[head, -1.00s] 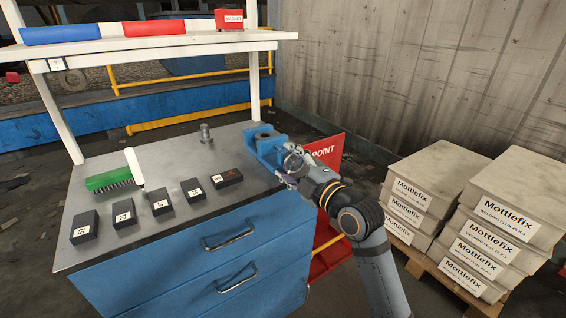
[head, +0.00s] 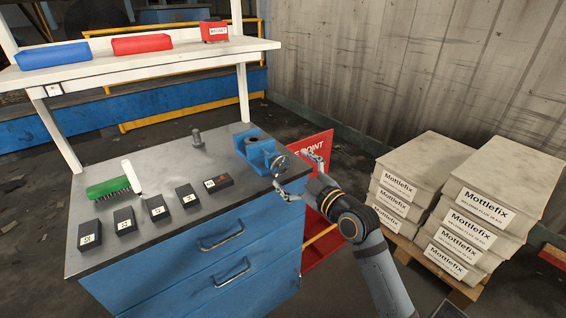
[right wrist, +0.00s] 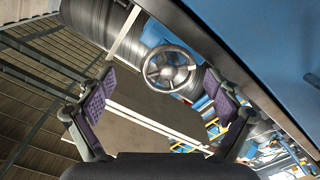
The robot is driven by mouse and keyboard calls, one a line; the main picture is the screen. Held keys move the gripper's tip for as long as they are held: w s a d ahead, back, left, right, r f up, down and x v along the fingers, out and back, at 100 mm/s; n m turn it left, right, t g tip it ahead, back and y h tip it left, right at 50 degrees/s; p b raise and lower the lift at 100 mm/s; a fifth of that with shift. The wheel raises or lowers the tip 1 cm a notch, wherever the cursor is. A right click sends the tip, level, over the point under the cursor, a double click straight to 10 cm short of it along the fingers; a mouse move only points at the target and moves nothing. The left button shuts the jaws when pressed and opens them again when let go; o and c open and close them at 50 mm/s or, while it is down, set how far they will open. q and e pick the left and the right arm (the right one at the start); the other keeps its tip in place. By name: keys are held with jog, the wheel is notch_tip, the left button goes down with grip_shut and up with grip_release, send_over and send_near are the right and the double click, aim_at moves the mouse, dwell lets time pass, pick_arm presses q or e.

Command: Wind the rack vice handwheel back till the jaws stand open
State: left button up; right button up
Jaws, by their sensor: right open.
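The blue vice (head: 252,146) sits at the right end of the bench top. Its round metal handwheel (head: 278,164) faces right, off the bench's edge. The gap between the vice jaws is too small to judge. My right gripper (head: 300,176) is open and empty, just right of the handwheel and apart from it. In the right wrist view the spoked handwheel (right wrist: 168,70) shows ahead, between the spread finger pads of the right gripper (right wrist: 158,95). My left gripper is not in view.
The grey bench top (head: 165,165) holds a row of black labelled blocks, a green brush (head: 107,187) and a small metal post (head: 196,137). A red sign panel (head: 312,152) stands behind my right gripper. Stacked Mottlefix packs (head: 475,215) stand at the right.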

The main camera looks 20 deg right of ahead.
jog(key=m+p, duration=0.2)
jog(key=r+m+p, duration=0.1)
jog(key=m+p, duration=0.1)
jog(key=d+m+p, duration=0.1)
jog(key=m+p, duration=0.1)
jog(key=m, duration=0.1)
jog(key=shift+w+r, duration=0.25)
jog(key=shift+w, duration=0.05)
jog(key=w+m, duration=0.1)
jog(key=m, duration=0.1)
jog(key=w+m+p, duration=0.1)
jog(key=m, duration=0.2)
jog(key=shift+w+f, duration=0.2)
jog(key=shift+w+a+r, duration=0.2)
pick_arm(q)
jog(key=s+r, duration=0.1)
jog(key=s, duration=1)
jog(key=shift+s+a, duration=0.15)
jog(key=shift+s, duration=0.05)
pick_arm(e)
jog(key=shift+o, duration=0.2)
jog(key=shift+f, duration=0.1)
